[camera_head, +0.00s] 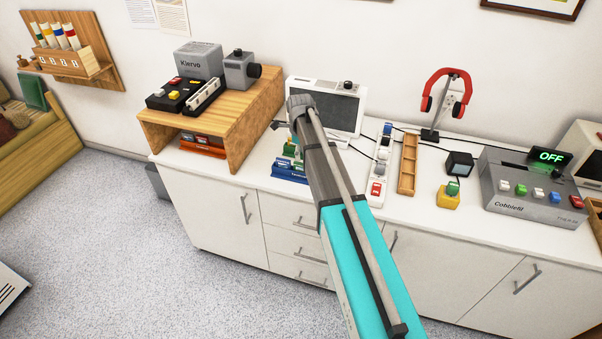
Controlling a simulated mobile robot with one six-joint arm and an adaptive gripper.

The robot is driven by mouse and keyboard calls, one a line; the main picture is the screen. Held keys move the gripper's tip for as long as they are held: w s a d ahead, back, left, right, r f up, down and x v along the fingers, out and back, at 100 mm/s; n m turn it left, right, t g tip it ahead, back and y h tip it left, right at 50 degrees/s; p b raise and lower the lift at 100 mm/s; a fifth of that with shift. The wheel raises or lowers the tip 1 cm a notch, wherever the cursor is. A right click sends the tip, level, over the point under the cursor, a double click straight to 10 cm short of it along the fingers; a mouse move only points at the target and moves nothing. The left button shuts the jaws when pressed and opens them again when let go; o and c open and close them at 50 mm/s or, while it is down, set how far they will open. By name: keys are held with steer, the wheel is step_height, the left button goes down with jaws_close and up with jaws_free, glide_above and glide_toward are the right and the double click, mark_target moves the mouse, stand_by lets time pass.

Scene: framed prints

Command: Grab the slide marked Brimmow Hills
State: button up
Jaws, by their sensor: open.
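No label reading Brimmow Hills can be made out. Small slide-like pieces stand in a red holder (203,152) under the wooden shelf and in a blue holder (289,173) on the counter; their markings are too small to read. A small green and white holder (292,151) stands just behind the blue one. My arm reaches in from the lower right, and its end is over the counter in front of the white-framed screen. My gripper (281,125) is open, mostly hidden by the arm's end, above and behind the blue holder. No held object shows.
A wooden shelf (249,126) carries a grey Kiervo box (199,62) and a button panel. The screen (336,105) stands behind my arm.

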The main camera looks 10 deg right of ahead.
mark_target(301, 163)
steer(key=shift+f, duration=0.1)
stand_by(0.3)
steer(key=f+b, duration=0.3)
steer(key=shift+s+d+f, duration=0.1)
steer(key=shift+s+f, duration=0.1)
steer(key=shift+s, duration=0.1)
steer(key=shift+f+b, duration=0.85)
steer(key=shift+b, duration=0.25)
steer(key=shift+c, duration=0.3)
jaws_close()
